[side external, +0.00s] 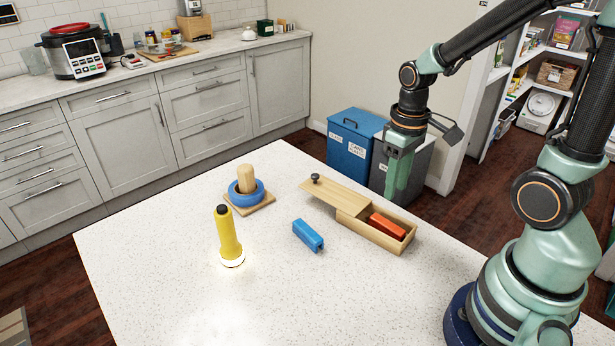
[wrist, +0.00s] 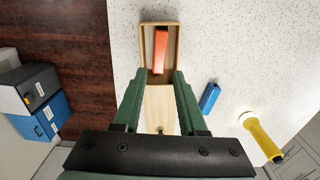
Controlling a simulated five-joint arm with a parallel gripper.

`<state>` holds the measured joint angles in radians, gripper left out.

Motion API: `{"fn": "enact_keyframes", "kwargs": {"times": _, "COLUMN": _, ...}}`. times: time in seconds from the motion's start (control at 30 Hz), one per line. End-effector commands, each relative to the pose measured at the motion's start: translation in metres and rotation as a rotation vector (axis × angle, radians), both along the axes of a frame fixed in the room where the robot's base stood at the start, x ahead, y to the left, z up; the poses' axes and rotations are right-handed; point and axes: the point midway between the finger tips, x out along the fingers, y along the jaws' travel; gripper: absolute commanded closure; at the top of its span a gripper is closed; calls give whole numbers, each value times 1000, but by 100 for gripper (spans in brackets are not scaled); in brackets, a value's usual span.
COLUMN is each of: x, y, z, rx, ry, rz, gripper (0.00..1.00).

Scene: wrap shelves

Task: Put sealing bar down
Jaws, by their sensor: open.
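I cannot make out which thing is the sealing bar. A blue bar (side external: 308,235) lies on the white table, left of an open wooden box (side external: 377,238); it also shows in the wrist view (wrist: 210,97). An orange-red bar (side external: 387,226) lies inside the box, and it shows in the wrist view too (wrist: 161,50). The wooden lid (side external: 335,196), with a dark knob (side external: 315,177), is slid partly off the box. My gripper (side external: 396,196) is open and empty above the table, apart from both bars. In the wrist view its fingers (wrist: 160,76) frame the lid and box.
A yellow flashlight (side external: 228,236) stands lit, lens down, on the table (side external: 150,285). Behind it a blue ring (side external: 259,204) sits around a wooden peg (side external: 246,177). Blue (side external: 349,145) and grey bins stand beyond the table's far edge. The front of the table is clear.

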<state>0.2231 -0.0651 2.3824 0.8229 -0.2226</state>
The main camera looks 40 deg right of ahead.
Motion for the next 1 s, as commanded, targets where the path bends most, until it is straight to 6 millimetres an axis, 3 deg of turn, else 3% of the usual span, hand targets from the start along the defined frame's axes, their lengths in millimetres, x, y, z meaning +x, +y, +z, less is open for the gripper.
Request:
{"fn": "enact_keyframes", "kwargs": {"times": 0.33, "x": 4, "y": 7, "z": 36, "rx": -11, "ry": -55, "rz": 4, "gripper": 59}}
{"fn": "enact_keyframes", "kwargs": {"times": 0.7, "x": 10, "y": 52, "z": 112, "rx": -16, "ry": -401, "rz": 5, "gripper": 59}}
{"fn": "enact_keyframes", "kwargs": {"times": 1.0, "x": 6, "y": 64, "z": 129, "rx": 1, "ry": -492, "rz": 0, "gripper": 59}}
